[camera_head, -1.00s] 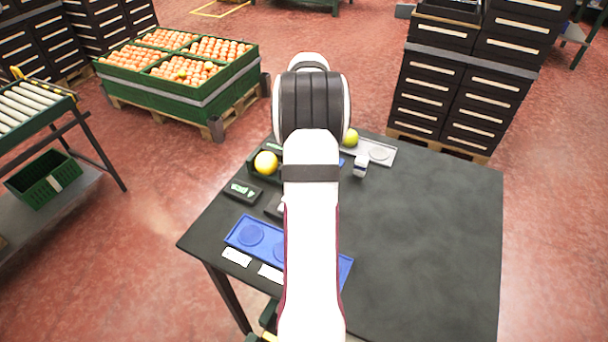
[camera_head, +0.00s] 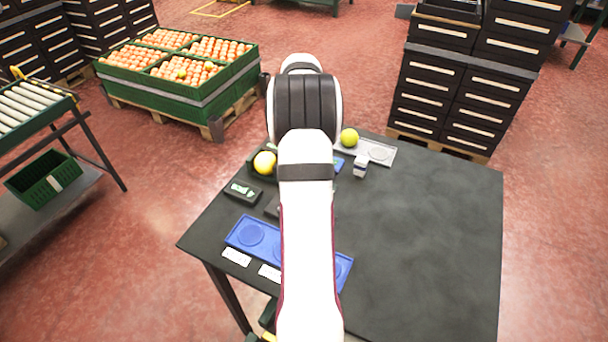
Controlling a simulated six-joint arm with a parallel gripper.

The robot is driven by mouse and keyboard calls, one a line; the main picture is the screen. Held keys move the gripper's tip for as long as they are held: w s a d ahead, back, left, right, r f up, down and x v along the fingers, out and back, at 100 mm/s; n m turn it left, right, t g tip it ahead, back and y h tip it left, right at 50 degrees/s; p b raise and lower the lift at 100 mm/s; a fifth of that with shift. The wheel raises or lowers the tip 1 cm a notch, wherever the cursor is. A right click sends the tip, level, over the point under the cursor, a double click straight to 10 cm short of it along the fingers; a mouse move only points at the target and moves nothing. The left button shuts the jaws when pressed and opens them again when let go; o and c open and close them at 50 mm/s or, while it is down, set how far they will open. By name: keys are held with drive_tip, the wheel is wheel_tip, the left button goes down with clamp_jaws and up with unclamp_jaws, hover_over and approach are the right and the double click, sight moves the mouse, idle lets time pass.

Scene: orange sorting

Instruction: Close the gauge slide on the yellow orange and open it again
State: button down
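My gripper is not visible, hidden behind my own arm. A yellow-green fruit (camera_head: 349,138) sits on a light grey tray (camera_head: 394,157) right of my arm.
A small dark device with a green display (camera_head: 243,192) lies left. A blue tray (camera_head: 240,232) with round recesses lies in front, partly under my arm, with white labels (camera_head: 236,257) beside it. A small white-and-dark item (camera_head: 361,166) stands near the grey tray. The table's right half (camera_head: 430,230) is clear.

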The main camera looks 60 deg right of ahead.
idle(1.7)
drive_tip(key=shift+s+r, duration=0.1)
drive_tip(key=shift+s, duration=0.9)
wheel_tip(320, 180, up, 8)
